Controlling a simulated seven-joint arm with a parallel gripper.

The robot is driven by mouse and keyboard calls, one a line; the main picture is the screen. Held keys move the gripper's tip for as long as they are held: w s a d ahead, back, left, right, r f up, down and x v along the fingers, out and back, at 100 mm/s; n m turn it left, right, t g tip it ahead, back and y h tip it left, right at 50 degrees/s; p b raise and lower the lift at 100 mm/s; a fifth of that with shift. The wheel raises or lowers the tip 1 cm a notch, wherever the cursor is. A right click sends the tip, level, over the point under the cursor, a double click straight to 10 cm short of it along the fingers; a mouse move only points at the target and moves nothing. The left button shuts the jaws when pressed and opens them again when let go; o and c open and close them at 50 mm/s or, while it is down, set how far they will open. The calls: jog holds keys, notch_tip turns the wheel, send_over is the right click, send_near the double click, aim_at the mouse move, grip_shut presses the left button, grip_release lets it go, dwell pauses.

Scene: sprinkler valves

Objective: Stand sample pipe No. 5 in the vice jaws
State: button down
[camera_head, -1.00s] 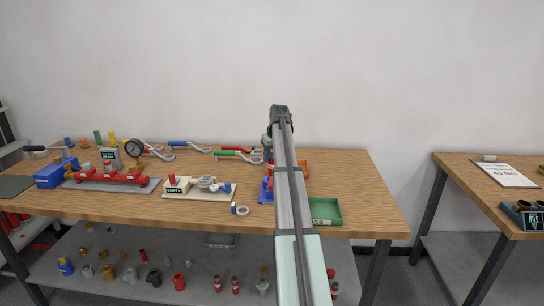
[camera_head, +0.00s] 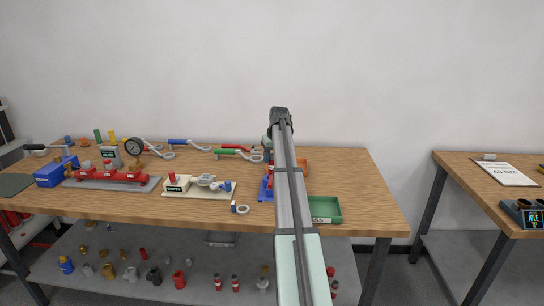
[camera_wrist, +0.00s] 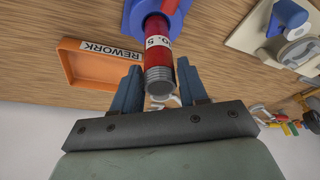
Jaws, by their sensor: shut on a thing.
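Sample pipe No. 5 (camera_wrist: 160,62) is red with a white number label and a grey threaded end, in the wrist view. My gripper (camera_wrist: 161,84) is shut on it, one blue-grey finger on each side near the threaded end. The pipe's other end is at the blue vice (camera_wrist: 136,14), over the wooden bench. I cannot tell from this angle how deep it sits between the vice jaws.
An orange REWORK tray (camera_wrist: 82,72) lies close beside the vice. A green PASS tray (camera_head: 328,216) is at the bench's front right. Bench right of the trays is clear.

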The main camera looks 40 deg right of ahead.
aim_at(272, 164)
jog(key=shift+f, duration=1.8)
jog(key=c, duration=0.5)
grip_release()
jog(key=shift+v, duration=4)
